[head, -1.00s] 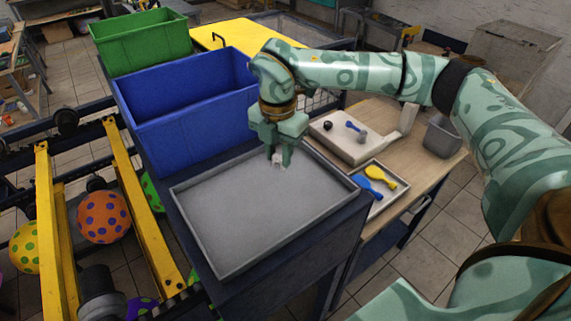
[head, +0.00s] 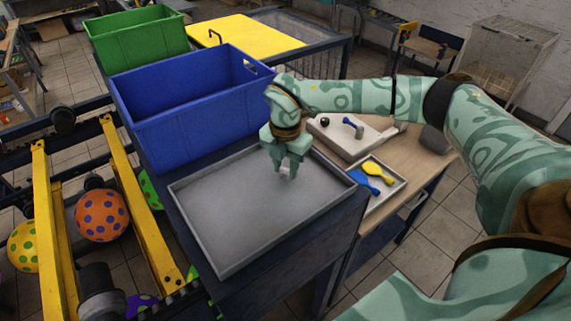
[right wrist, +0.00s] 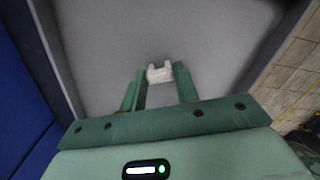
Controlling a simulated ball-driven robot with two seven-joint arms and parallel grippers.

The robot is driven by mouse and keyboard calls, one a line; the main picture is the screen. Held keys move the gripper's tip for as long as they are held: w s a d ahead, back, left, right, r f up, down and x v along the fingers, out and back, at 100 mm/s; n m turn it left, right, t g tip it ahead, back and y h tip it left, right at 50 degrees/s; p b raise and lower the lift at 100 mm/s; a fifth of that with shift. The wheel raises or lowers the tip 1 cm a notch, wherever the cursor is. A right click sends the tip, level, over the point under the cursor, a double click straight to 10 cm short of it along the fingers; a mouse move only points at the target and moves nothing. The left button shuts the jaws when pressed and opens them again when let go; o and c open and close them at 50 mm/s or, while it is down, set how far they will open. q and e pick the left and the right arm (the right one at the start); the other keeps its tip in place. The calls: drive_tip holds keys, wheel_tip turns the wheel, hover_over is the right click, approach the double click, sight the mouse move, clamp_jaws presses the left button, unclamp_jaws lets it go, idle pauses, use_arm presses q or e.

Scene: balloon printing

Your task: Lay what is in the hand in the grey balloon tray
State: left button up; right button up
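A large, shallow grey tray (head: 238,212) lies on a dark stand in the middle of the head view; its floor looks bare. My right gripper (head: 285,168) points down over its back right part, and it also shows in the right wrist view (right wrist: 160,80). Its fingers are shut on a small white piece (right wrist: 160,72), which sticks out past the fingertips. The piece appears to be above the tray floor; I cannot tell the exact gap. My left gripper is not in view.
A blue tub (head: 190,115) stands behind the tray, with a green tub (head: 137,38) beyond. To the right, a wooden table holds a small tray with a blue balloon (head: 367,182) and a yellow balloon (head: 378,170). A white stand (head: 340,138) is behind them.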

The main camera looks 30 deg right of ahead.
sight(285, 168)
drive_tip(key=shift+o, duration=1.2)
drive_tip(key=shift+r, duration=0.1)
wheel_tip(285, 168, up, 12)
